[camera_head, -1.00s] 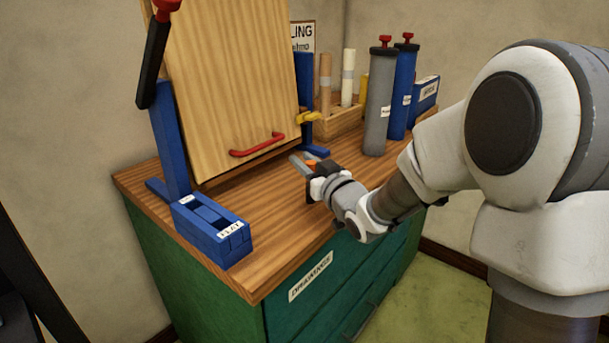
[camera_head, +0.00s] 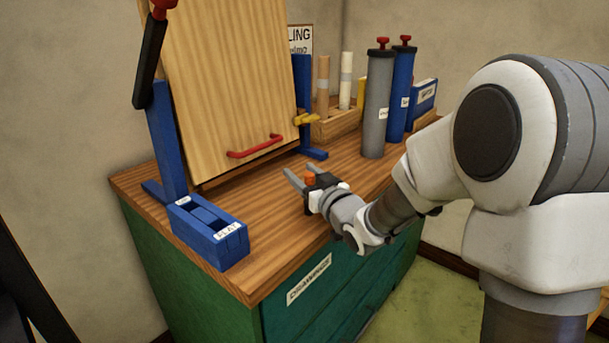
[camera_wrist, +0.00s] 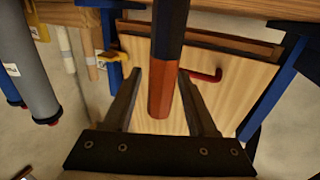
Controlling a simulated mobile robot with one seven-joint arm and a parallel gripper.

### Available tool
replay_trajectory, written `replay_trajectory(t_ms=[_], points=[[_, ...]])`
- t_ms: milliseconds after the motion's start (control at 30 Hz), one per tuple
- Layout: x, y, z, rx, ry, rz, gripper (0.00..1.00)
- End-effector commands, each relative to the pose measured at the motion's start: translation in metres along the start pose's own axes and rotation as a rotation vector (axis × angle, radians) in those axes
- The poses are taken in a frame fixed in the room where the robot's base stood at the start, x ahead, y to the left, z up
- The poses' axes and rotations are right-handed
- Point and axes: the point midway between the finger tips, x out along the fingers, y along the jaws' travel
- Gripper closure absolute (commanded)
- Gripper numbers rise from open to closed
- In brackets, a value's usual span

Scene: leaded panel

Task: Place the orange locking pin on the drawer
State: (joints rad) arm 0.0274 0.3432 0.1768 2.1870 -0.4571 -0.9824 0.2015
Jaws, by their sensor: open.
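My gripper (camera_head: 300,178) is open above the wooden top of the green cabinet. An orange piece (camera_head: 310,181) shows at the base of its fingers. In the wrist view (camera_wrist: 160,85) it is a bar, orange at the end near my palm (camera_wrist: 165,95) and dark further out (camera_wrist: 169,25). It lies between the spread fingers, with a gap on its left side; whether it touches the right finger I cannot tell. This looks like the locking pin. The drawer (camera_head: 340,300) is the green front labelled DRAWINGS, below my gripper, and it looks closed.
A tilted wooden panel (camera_head: 225,90) with a red handle (camera_head: 255,146) stands between blue posts behind my gripper. A blue slotted block (camera_head: 210,232) sits front left. Grey (camera_head: 377,105) and blue (camera_head: 402,90) cylinders stand back right. The tabletop between block and gripper is clear.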

Motion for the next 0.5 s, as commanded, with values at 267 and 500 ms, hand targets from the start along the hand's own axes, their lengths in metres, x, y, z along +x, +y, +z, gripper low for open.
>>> replay_trajectory(t_ms=[267, 500], points=[[-0.022, 0.001, -0.005, -0.001, -0.001, 0.002, 0.42], [-0.073, 0.001, -0.005, -0.001, -0.001, 0.003, 0.42]])
